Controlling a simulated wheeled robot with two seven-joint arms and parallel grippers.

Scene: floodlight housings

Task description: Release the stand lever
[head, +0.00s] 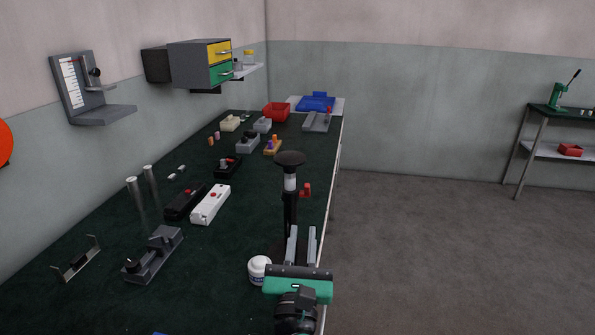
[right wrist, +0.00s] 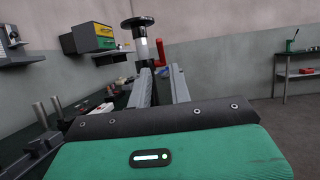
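A black stand (head: 289,205) with a round dark top and a pale collar rises near the right edge of the bench. Its red lever (head: 306,190) sticks out on the right side of the column. The stand's top (right wrist: 139,22) and the red lever (right wrist: 161,52) also show in the right wrist view, beyond the fingers. My right gripper (head: 302,230) is open and empty, its two grey fingers apart and pointing toward the lever. The fingers (right wrist: 161,72) hide the lower part of the stand. I see no contact with the lever. My left gripper is not in view.
A white jar (head: 259,268) stands close left of my right gripper. A white box (head: 211,204) and a grey fixture (head: 153,255) lie farther left. Drawers (head: 201,63) hang on the left wall. Open floor (head: 430,250) lies right of the bench.

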